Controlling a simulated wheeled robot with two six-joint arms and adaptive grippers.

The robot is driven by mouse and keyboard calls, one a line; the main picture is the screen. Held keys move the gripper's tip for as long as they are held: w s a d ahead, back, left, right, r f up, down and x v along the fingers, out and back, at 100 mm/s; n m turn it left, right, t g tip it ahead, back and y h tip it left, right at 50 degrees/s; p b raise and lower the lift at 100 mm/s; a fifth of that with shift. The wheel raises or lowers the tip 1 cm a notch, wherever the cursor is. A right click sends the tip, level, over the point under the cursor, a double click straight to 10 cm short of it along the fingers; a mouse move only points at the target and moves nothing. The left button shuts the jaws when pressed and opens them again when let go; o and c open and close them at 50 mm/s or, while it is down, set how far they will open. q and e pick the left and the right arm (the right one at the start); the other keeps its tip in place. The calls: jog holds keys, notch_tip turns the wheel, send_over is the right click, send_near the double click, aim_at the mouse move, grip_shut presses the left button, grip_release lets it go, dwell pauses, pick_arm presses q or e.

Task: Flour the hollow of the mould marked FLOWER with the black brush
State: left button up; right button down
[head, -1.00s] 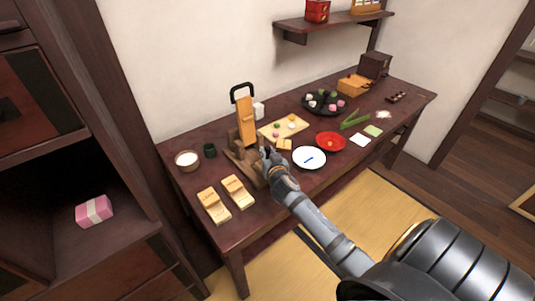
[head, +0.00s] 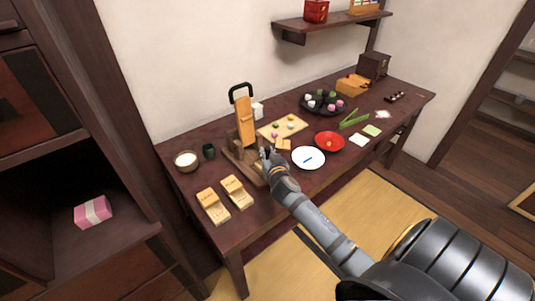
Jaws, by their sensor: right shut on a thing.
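Two pale wooden moulds stand side by side at the table's front left, the left mould (head: 213,206) and the right mould (head: 236,192). Their markings are too small to read. A bowl of white powder (head: 186,160) stands behind them. My right gripper (head: 268,158) is shut at the front right edge of a dark wooden stand (head: 238,168), right of the moulds. It holds a small dark thing that looks like the black brush, mostly hidden by the fingers. My left gripper is not in view.
A dark cup (head: 208,151) stands beside the powder bowl. A tall wooden piece with a black handle (head: 243,118) rises from the stand. A white plate (head: 308,163) with a blue strip and a red dish (head: 330,138) lie to the right.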

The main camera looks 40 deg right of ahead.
jog(key=shift+r+p, duration=3.45)
jog(key=shift+r, duration=0.55)
jog(key=shift+r+p, duration=0.3)
jog(key=shift+p, duration=0.05)
